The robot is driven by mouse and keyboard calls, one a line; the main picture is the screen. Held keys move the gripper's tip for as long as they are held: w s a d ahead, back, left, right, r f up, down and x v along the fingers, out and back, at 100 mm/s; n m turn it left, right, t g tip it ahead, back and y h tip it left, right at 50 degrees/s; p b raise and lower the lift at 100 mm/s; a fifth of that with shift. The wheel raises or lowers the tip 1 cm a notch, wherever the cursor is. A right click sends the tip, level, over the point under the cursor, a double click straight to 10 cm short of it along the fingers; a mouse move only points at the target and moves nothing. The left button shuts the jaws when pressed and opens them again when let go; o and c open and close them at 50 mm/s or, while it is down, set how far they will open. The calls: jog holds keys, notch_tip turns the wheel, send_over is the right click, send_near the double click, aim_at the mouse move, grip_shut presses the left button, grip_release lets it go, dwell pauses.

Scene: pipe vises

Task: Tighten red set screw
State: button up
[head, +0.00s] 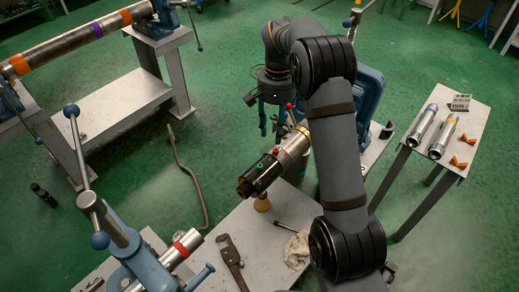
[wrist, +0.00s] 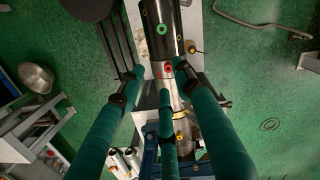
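A black collar (head: 258,174) sits on the end of a silver pipe (head: 293,144) held in a blue vise (head: 368,100). In the wrist view the red set screw (wrist: 168,69) lies between the teal fingertips, with the green one (wrist: 162,30) farther up the black collar (wrist: 161,45). My gripper (head: 272,125) has its fingers spread, pointing down above and behind the pipe. In the wrist view my gripper (wrist: 162,78) looks open and empty; contact with the screw cannot be told.
A pipe wrench (head: 231,262), a rag (head: 297,250) and a short rod (head: 292,227) lie on the bench below the collar. Another blue vise (head: 125,240) stands at front left. A side table (head: 430,172) holds two silver cylinders (head: 432,128).

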aim_at(276, 150)
jog(key=f+n, duration=0.1)
jog(key=f, duration=0.2)
jog(key=w+f+n+p, duration=0.1)
jog(key=f, duration=0.3)
jog(key=w+d+f+p, duration=0.1)
jog(key=f, duration=0.2)
jog(key=shift+w+f+n+t, duration=0.25)
jog(key=shift+n+t, duration=0.15)
jog(key=c, duration=0.3)
grip_shut()
